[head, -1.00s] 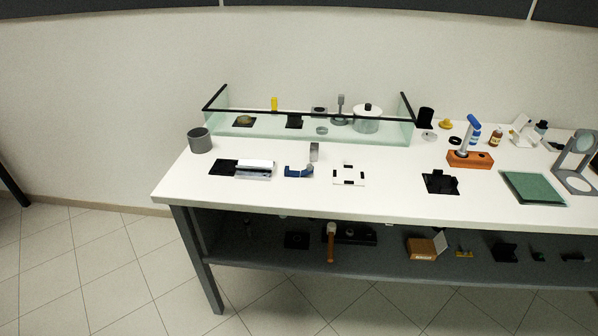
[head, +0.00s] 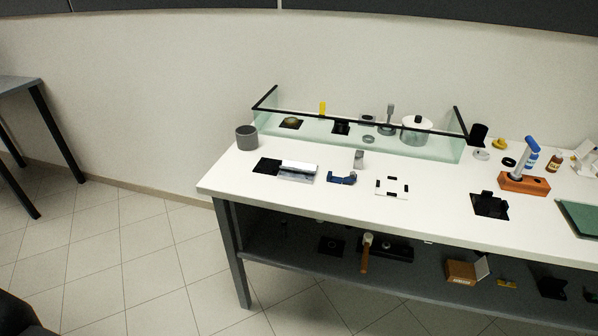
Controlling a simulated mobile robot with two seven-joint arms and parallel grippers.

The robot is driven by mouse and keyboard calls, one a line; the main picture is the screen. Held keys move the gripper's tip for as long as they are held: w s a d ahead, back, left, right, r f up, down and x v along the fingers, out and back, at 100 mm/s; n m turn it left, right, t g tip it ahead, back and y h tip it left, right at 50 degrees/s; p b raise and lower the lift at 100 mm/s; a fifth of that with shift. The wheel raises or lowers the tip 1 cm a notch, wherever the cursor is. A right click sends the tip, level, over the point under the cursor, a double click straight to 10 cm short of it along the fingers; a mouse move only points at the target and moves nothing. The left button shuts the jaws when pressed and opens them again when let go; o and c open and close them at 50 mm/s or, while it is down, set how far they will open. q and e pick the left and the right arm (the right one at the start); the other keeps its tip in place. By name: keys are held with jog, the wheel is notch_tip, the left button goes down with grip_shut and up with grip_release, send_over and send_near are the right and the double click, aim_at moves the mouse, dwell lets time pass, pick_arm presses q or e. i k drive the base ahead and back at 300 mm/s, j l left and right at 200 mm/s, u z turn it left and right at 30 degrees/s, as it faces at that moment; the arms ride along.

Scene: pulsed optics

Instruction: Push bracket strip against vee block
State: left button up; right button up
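A long silver block (head: 297,172) lies near the left end of the white workbench top (head: 430,206), with a black flat patch (head: 266,166) at its left. A small grey upright piece (head: 359,160) stands to its right, behind a blue clamp-like item (head: 342,178). A black angular piece (head: 490,204) sits further right near the front edge. At this size I cannot tell for certain which of these is the bracket strip or the vee block. Neither of my grippers is in view.
A clear low screen (head: 350,133) with a black rim encloses several items at the back. A grey cup (head: 247,138) stands at the left end. A white square frame (head: 392,187) and an orange block (head: 523,183) lie further right. A lower shelf (head: 300,246) holds several items.

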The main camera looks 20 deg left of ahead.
aim_at(331, 178)
jog(key=i+l+u, duration=0.15)
jog(key=l, duration=0.4)
jog(key=i+l+u, duration=0.15)
jog(key=l, duration=0.4)
jog(key=i+l+u, duration=0.15)
jog(key=l, duration=0.45)
jog(key=i+l+u, duration=0.15)
jog(key=l, duration=0.4)
jog(key=i+l+u, duration=0.15)
jog(key=l, duration=0.45)
jog(key=k, duration=0.05)
